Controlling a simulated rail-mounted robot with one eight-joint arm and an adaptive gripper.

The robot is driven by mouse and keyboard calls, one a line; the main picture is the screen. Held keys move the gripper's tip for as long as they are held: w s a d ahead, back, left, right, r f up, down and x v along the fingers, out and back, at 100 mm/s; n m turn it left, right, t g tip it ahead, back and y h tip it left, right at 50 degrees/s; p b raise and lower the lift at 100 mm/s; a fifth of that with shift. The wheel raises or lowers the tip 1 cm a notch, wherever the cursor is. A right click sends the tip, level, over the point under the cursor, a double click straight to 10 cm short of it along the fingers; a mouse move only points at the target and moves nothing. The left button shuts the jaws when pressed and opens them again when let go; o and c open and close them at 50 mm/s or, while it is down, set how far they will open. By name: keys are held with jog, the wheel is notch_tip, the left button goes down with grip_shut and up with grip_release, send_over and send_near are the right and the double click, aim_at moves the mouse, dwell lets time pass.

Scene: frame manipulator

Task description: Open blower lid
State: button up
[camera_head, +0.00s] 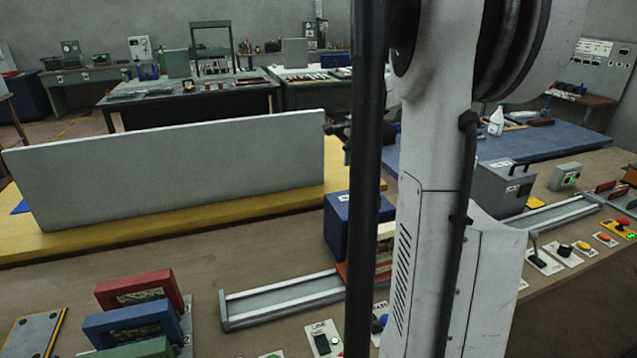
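I cannot pick out a blower or its lid with certainty. A grey box (501,190) with a dark handle on top and a small label stands on the bench at the right, and its top looks closed. A dark blue box (343,226) stands at the centre, partly hidden behind my own arm. My arm fills the middle of the view from top to bottom. My gripper is not in view, so its opening and anything in it are hidden.
A large grey panel (170,170) stands upright on a yellow board (120,237) at the left. Red and blue blocks (135,290) stand front left. Metal rails (285,298) and several labelled switches (565,253) lie on the brown bench. Bare bench shows at left centre.

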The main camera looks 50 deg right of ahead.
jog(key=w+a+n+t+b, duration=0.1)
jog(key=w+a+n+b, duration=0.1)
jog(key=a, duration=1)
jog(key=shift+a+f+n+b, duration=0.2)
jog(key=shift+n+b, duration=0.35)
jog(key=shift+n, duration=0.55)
